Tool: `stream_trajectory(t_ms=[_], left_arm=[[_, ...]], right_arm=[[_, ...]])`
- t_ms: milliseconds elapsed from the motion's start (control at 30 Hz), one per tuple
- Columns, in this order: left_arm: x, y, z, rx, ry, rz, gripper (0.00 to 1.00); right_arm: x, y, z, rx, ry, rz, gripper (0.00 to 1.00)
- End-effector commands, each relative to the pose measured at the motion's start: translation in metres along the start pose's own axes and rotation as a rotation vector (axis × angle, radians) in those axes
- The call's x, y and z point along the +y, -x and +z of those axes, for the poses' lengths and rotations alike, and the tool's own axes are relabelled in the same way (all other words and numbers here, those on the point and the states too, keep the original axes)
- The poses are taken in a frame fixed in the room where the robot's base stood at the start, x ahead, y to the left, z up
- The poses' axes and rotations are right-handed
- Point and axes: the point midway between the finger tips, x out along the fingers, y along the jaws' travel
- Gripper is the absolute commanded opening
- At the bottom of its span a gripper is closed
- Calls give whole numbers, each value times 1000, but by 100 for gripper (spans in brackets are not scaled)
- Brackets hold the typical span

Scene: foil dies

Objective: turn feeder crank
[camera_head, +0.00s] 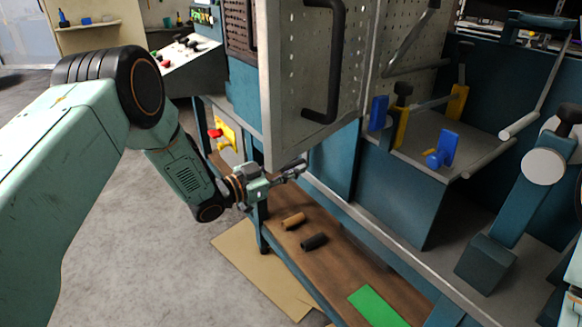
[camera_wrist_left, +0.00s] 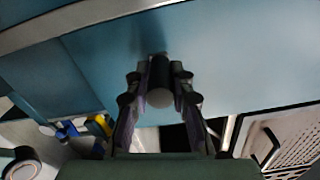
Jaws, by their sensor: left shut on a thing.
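My left gripper (camera_head: 293,171) reaches in from the left, at the lower edge of a perforated grey door, by the teal machine front. In the left wrist view its two fingers (camera_wrist_left: 160,88) are shut on a dark cylindrical handle (camera_wrist_left: 159,78) with a grey round end, which I take to be the feeder crank's grip. The handle lies between the fingers in front of a teal panel. The rest of the crank is hidden, and in the head view I cannot make it out. My right gripper is not in view.
The grey door (camera_head: 300,90) with a black pull handle (camera_head: 325,70) hangs close above my left gripper. A brown shelf (camera_head: 345,265) below holds a tan cylinder (camera_head: 293,221), a dark cylinder (camera_head: 314,241) and a green sheet (camera_head: 377,306). Blue and yellow clamps (camera_head: 442,150) stand at right.

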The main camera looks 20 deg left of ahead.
Motion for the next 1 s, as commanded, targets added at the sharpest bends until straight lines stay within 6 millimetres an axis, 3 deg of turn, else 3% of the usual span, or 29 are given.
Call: stream_trajectory(t_ms=[567,1000], left_arm=[[3,0,-1,-1,39,2,0],[20,0,-10,-2,366,4,0]], right_arm=[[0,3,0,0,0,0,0],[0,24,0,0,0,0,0]])
